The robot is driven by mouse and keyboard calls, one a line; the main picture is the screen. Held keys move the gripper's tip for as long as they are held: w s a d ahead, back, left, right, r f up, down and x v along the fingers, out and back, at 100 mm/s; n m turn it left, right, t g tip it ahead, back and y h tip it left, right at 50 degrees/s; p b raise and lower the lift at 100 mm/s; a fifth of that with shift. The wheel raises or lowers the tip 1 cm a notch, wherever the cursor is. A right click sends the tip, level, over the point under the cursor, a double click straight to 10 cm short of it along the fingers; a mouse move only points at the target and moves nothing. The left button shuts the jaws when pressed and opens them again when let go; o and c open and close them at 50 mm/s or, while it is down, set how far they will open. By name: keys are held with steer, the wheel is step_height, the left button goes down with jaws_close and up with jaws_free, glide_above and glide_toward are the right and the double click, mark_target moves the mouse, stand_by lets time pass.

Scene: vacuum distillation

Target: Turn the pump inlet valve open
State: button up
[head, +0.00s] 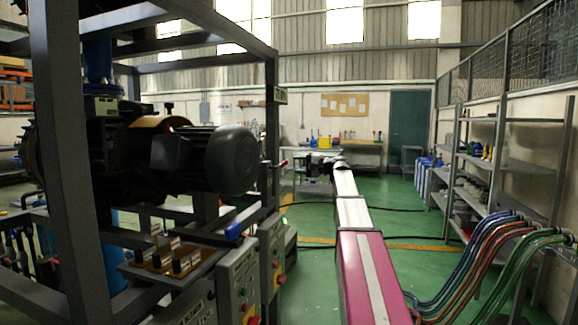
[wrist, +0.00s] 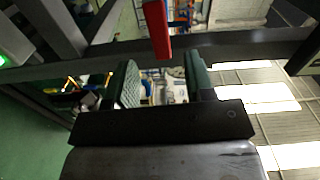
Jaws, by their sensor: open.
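A red bar-shaped handle (wrist: 157,28), likely the valve handle, shows at the top middle of the wrist view, beyond my fingertips. My gripper (wrist: 161,62) is open, with its two dark green ribbed fingers apart and nothing between them. The handle lines up with the gap between the fingers and looks clear of both. In the head view a small red handle (head: 283,162) shows at the right edge of the grey frame. My gripper (head: 314,160) is just to its right, small and dark at the arm's far end. The valve body is hard to make out.
The grey steel frame (head: 272,110) holds a dark motor (head: 215,160) on the left. Control boxes (head: 238,283) with buttons stand below. Colored hoses (head: 480,262) and a shelf rack (head: 505,165) are on the right. Green floor (head: 400,222) is open around my arm, with a dark cable across it.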

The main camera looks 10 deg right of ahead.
steer(key=shift+v, duration=2.2)
steer(key=s+a+f+g+h, duration=0.15)
steer(key=s+a+f, duration=0.25)
steer(key=f, duration=0.7)
steer(key=s+a+f+g+h, duration=0.1)
steer(key=s+a+f+h, duration=0.25)
steer(key=f, duration=0.75)
steer(key=s+a+f+g+h, duration=0.2)
steer(key=s+a+f, duration=0.2)
steer(key=f, duration=0.7)
steer(key=s+a+f+n+g+h, duration=0.1)
steer(key=s+f+n+g+h, duration=0.3)
steer(key=s+f, duration=1.8)
steer(key=s+n+h, duration=0.1)
steer(key=h, duration=0.3)
steer(key=shift+a+h, duration=0.3)
